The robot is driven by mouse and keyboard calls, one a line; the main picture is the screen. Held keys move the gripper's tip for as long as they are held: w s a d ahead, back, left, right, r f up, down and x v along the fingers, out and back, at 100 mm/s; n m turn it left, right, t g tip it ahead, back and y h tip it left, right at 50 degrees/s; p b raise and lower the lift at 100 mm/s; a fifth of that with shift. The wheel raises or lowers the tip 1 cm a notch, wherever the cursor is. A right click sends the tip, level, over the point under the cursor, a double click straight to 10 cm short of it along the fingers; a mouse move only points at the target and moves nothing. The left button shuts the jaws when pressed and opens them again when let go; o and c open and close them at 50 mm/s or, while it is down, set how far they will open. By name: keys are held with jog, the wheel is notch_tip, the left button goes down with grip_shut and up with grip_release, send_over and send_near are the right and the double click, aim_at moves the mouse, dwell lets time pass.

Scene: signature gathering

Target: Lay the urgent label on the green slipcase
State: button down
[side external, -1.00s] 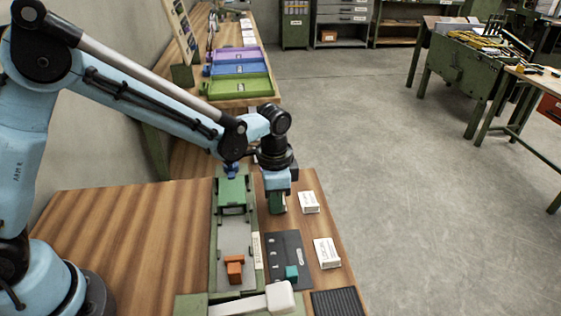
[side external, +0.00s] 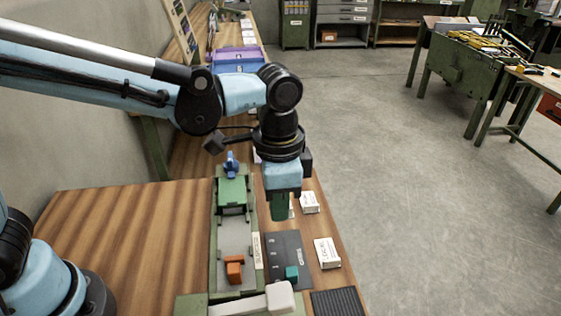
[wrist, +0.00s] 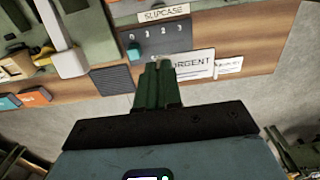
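My gripper (side external: 279,210) points down above the right side of the bench, its green fingers (wrist: 158,85) close together. They appear shut on the white urgent label (wrist: 190,65), whose printed word is partly covered by the fingers in the wrist view. A green box-like piece (side external: 232,192) sits at the far end of a grey channel, left of the gripper. I cannot tell whether it is the slipcase. A strip reading SLIPCASE (wrist: 163,13) lies beside the channel.
A dark numbered board (side external: 276,250) carries a teal block (side external: 291,272). An orange block (side external: 235,270) is in the channel. Two white cards (side external: 309,202) (side external: 327,252) lie at the right bench edge. Bare wood (side external: 130,230) is on the left.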

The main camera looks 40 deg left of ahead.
jog(key=s+a+r, duration=0.5)
send_over(229, 202)
notch_tip(229, 202, down, 7)
jog(key=shift+f, duration=2.2)
jog(key=shift+f, duration=0.1)
jog(key=c, duration=1.3)
grip_release()
